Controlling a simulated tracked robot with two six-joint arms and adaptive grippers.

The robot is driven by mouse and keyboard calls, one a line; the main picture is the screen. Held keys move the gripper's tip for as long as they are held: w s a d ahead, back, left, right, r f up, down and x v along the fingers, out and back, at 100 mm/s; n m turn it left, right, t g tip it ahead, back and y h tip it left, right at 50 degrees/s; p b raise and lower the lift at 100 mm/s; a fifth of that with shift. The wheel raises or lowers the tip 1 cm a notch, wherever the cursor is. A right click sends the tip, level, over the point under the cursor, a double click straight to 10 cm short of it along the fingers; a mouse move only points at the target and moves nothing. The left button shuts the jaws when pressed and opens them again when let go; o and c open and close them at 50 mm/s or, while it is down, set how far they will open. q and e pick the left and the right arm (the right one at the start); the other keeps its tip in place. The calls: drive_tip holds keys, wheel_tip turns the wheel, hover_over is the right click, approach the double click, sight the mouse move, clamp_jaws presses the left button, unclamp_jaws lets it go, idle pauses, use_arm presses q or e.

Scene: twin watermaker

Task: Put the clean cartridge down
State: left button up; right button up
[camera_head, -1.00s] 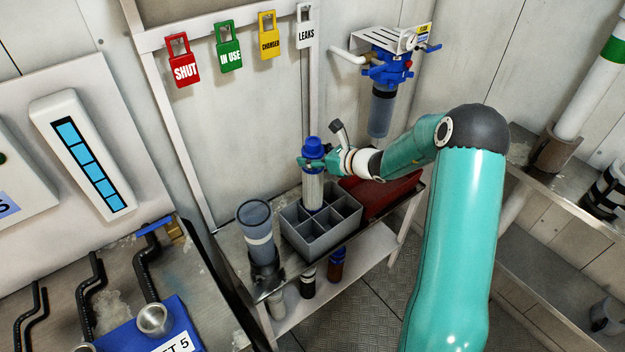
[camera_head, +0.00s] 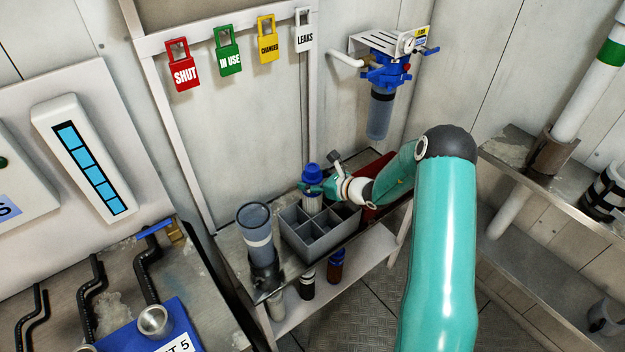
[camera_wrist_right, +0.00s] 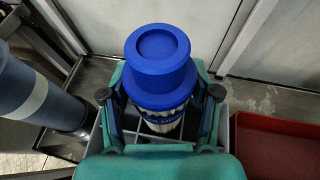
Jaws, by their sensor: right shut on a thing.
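The clean cartridge (camera_head: 312,203) has a blue cap and a white body. My right gripper (camera_head: 312,187) is shut on it just below the cap. The cartridge is upright, with its lower part down inside a back compartment of the grey divided crate (camera_head: 309,251). Whether its bottom touches the crate floor is hidden. In the right wrist view the blue cap (camera_wrist_right: 158,58) sits between the two fingers, with the crate's dividers below. My left gripper is not in view.
A grey-blue canister (camera_head: 255,231) stands left of the crate, and a red tray (camera_head: 377,170) lies to its right. A blue-topped filter housing (camera_head: 381,103) hangs on the wall behind. Bottles (camera_head: 336,264) stand on the lower shelf.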

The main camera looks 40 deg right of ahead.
drive_tip(key=o, duration=1.7)
drive_tip(key=shift+c, duration=0.2)
drive_tip(key=shift+r, duration=0.1)
drive_tip(key=b+v, duration=0.2)
drive_tip(key=v, duration=1)
drive_tip(key=s+a+f+n+g, duration=0.4)
drive_tip(key=a+f+n, duration=0.3)
drive_tip(key=a+n, duration=0.4)
drive_tip(key=s+a+f+n+g+y, duration=0.1)
drive_tip(key=s+a+f+n+g, duration=0.3)
drive_tip(key=a+f+n, duration=0.3)
drive_tip(key=s+a+f+n+g+y, duration=0.1)
drive_tip(key=s+a+f+n+g, duration=0.3)
drive_tip(key=a+n, duration=1)
drive_tip(key=s+a+f, duration=0.2)
drive_tip(key=a+f, duration=0.1)
drive_tip(key=a, duration=0.2)
drive_tip(key=shift+s+n+g, duration=0.3)
drive_tip(key=shift+s+g, duration=0.05)
drive_tip(key=shift+g, duration=0.05)
